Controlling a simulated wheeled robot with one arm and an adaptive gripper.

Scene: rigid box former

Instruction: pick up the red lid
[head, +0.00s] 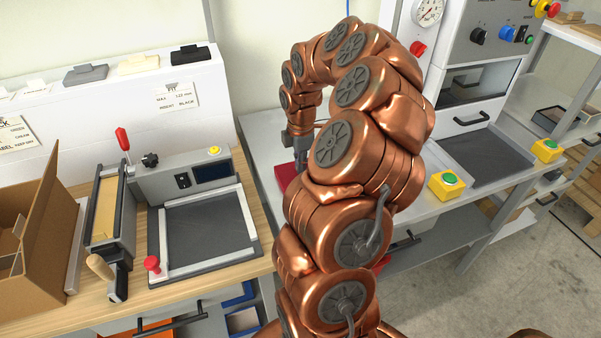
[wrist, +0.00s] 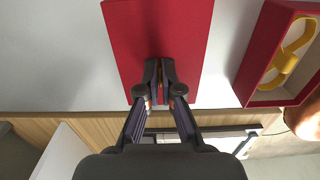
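In the head view only part of the lid (head: 284,174) shows beside my arm. My gripper (wrist: 159,72) is over the front half of the lid, its dark fingers close together with a narrow gap between them. Whether the fingertips hold a part of the lid or only hover over it is hidden. In the head view my gripper (head: 301,155) points down at the lid, partly hidden by my arm.
A red open box (wrist: 254,62) with a yellow ribbon (wrist: 284,65) inside stands right of the lid in the wrist view. In the head view a forming station (head: 205,235) and a cardboard box (head: 50,230) stand left. A green button box (head: 447,185) stands right.

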